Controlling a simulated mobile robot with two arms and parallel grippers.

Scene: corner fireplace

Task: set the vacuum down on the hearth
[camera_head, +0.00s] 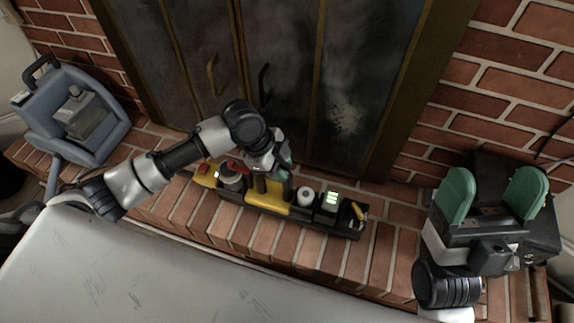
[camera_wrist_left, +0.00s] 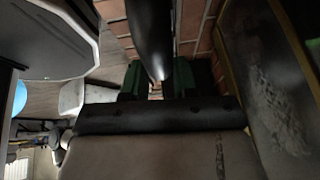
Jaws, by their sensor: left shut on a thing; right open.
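The vacuum is a long black-and-yellow device (camera_head: 268,199) with a red part at its left end and a lit green display near its right end. It lies along the brick hearth (camera_head: 385,250) in the head view. Whether it touches the bricks or hangs just above them I cannot tell. My left gripper (camera_head: 275,178) is over its middle, shut on its black handle; my own arm hides part of it. In the left wrist view, a dark rounded part (camera_wrist_left: 150,35) is between the green fingers. My right gripper (camera_head: 497,190) is open and empty at the right.
A blue-grey container (camera_head: 50,105) with a handle stands at the left on the hearth. Dark fireplace doors (camera_head: 290,70) with metal handles are behind the vacuum. A black box (camera_head: 500,165) is behind my right gripper. A pale scratched surface (camera_head: 130,270) fills the lower left.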

